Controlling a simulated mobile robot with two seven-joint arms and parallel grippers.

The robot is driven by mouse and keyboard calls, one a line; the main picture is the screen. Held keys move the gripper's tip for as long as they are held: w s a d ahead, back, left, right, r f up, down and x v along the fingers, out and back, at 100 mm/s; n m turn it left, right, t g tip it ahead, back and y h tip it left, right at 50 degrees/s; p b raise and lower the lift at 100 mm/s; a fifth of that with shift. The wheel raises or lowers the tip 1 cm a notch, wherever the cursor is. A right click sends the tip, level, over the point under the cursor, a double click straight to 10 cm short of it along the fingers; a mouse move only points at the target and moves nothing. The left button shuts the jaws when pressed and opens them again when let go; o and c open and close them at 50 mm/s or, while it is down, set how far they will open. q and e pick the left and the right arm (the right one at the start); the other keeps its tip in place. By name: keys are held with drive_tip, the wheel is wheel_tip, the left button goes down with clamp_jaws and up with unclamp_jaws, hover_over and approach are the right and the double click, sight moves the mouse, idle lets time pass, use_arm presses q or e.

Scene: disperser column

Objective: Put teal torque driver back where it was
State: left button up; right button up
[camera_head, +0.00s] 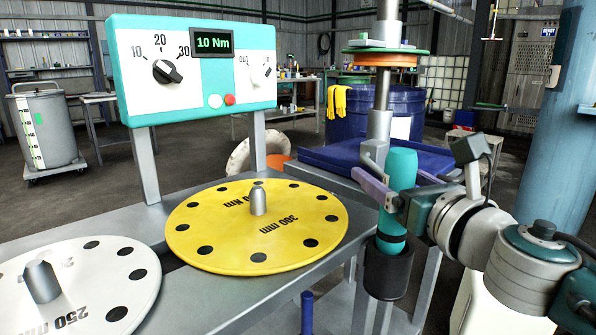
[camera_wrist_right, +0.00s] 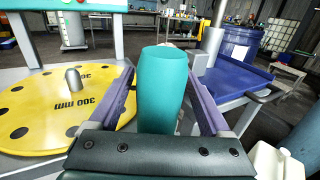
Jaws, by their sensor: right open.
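The teal torque driver (camera_head: 402,172) stands upright at the right side of the bench, its lower end in a black cup-shaped holder (camera_head: 388,276). My right gripper (camera_head: 400,188) is open, with one purple finger on each side of the driver's body. In the right wrist view the driver (camera_wrist_right: 163,88) stands between the two fingers (camera_wrist_right: 162,82), with visible gaps on both sides. The wrist view hides the driver's lower end and the holder. My left gripper is not in view.
A yellow 300 mm disc (camera_head: 210,225) and a white 250 mm disc (camera_head: 130,285) lie on the grey bench. A teal control box (camera_head: 128,75) reading 10 Nm stands behind them. A metal column shaft (camera_head: 380,125) rises just behind the driver, by a blue platform (camera_head: 330,158).

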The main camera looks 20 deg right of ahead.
drive_tip(key=shift+r+p, duration=0.3)
drive_tip(key=shift+p, duration=0.05)
drive_tip(key=s+d+f+m+g+h, duration=0.1)
drive_tip(key=s+f+m+g+h, duration=0.15)
drive_tip(key=s+m, duration=0.6)
drive_tip(key=s+d+f+m+g+h, duration=0.2)
drive_tip(key=s+m+g+h, duration=0.1)
drive_tip(key=s+m, duration=0.6)
drive_tip(key=s+a+f+m+g+y, duration=0.7)
drive_tip(key=s+a+f+m+g, duration=0.2)
drive_tip(key=s+a+m, duration=0.3)
drive_tip(key=a+m, duration=0.1)
drive_tip(key=m, duration=0.2)
drive_tip(key=shift+s+m+b, duration=0.15)
drive_tip(key=shift+m+b, duration=0.2)
drive_tip(key=shift+b, duration=0.05)
